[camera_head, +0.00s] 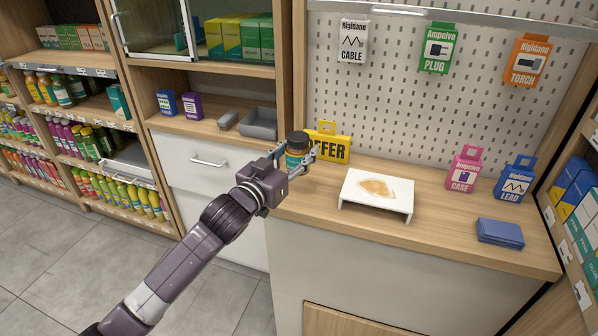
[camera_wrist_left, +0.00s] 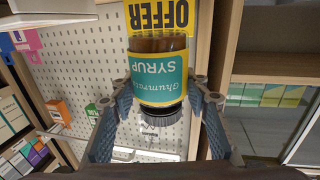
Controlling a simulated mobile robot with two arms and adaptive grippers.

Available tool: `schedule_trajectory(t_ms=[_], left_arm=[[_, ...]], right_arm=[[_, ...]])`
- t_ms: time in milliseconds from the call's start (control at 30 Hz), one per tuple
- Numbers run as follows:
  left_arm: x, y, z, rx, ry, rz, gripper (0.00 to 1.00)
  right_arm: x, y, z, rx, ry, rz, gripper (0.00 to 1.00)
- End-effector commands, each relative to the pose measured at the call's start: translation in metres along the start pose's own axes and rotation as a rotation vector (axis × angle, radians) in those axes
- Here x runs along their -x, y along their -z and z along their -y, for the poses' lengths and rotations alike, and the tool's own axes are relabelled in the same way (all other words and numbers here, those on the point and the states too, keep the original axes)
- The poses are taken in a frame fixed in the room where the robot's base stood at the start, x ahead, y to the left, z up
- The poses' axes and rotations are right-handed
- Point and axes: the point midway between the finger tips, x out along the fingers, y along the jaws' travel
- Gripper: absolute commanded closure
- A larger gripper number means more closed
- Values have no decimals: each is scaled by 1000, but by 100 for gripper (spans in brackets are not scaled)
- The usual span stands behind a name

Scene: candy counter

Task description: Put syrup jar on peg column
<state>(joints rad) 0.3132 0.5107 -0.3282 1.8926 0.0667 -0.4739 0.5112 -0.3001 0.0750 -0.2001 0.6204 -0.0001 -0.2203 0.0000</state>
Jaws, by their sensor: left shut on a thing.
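The syrup jar (camera_head: 297,150) has a dark lid and a teal label. My left gripper (camera_head: 298,153) is shut on it, left of the counter's middle, in front of the yellow OFFER sign (camera_head: 335,147). In the left wrist view, the jar (camera_wrist_left: 159,72) appears upside down between the two fingers, its label reading syrup. A perforated pegboard (camera_head: 390,105) rises behind the counter; cable (camera_head: 353,42), plug (camera_head: 437,48) and torch (camera_head: 527,61) packs hang on it. I cannot tell which part is the peg column. My right gripper is not seen.
A white stand (camera_head: 348,193) with a brown patch on top sits on the counter (camera_head: 440,225). Pink case pack (camera_head: 463,170), blue lead pack (camera_head: 514,180) and a blue flat box (camera_head: 500,233) are to its right. A grey tray (camera_head: 259,124) lies on the left shelf.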

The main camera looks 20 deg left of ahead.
Motion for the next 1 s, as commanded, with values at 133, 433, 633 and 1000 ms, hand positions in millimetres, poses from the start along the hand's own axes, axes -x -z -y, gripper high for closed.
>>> schedule_trajectory(t_ms=[133,433,633,1000], left_arm=[[0,-14,0,0,0,-4,91],[0,-54,0,1,1,-1,91],[0,-58,0,-2,0,-6,91],[0,-63,0,-1,0,-1,48]], right_arm=[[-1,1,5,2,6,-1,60],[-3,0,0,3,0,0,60],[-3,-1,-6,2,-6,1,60],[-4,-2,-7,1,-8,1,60]])
